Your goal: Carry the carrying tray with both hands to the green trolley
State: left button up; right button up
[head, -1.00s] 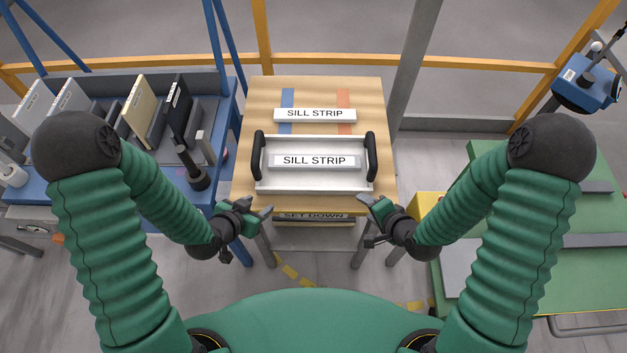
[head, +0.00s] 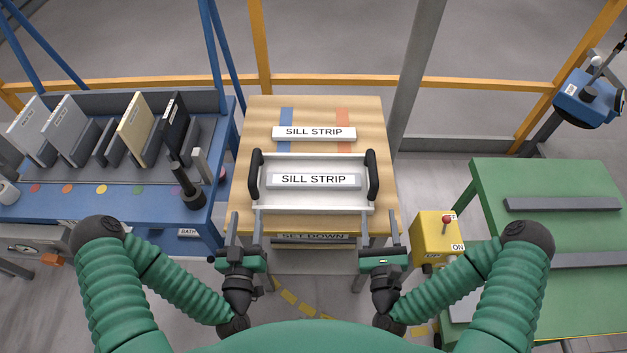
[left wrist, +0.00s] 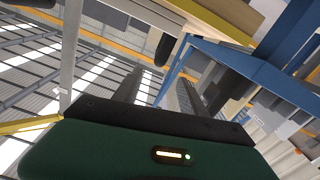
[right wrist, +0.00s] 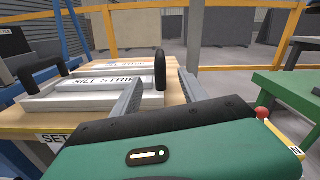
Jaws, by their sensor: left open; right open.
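The white carrying tray (head: 300,205) lies on the wooden table, with a black handle at its left (head: 254,176) and right (head: 372,176) ends. A grey sill strip (head: 313,181) rests in it. My left gripper (head: 245,226) is open and empty, just short of the left handle. My right gripper (head: 378,234) is open and empty, just short of the right handle. In the right wrist view, the tray's right handle (right wrist: 160,70) stands ahead between the fingers. In the left wrist view, a dark handle (left wrist: 165,48) shows beyond the fingers. The green trolley (head: 545,185) stands at the right.
Another sill strip (head: 314,132) lies on the wooden table (head: 360,108) behind the tray. A blue bench (head: 130,205) with upright panels stands left. A yellow control box (head: 436,238) stands between table and trolley. Grey strips (head: 562,203) lie on the trolley, with bare green surface between them.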

aim_at(256, 155)
pick_arm(q)
jog(key=w, duration=1.7)
jog(key=shift+d, duration=0.15)
pick_arm(e)
jog(key=w, duration=1.7)
pick_arm(q)
grip_shut()
pick_arm(e)
grip_shut()
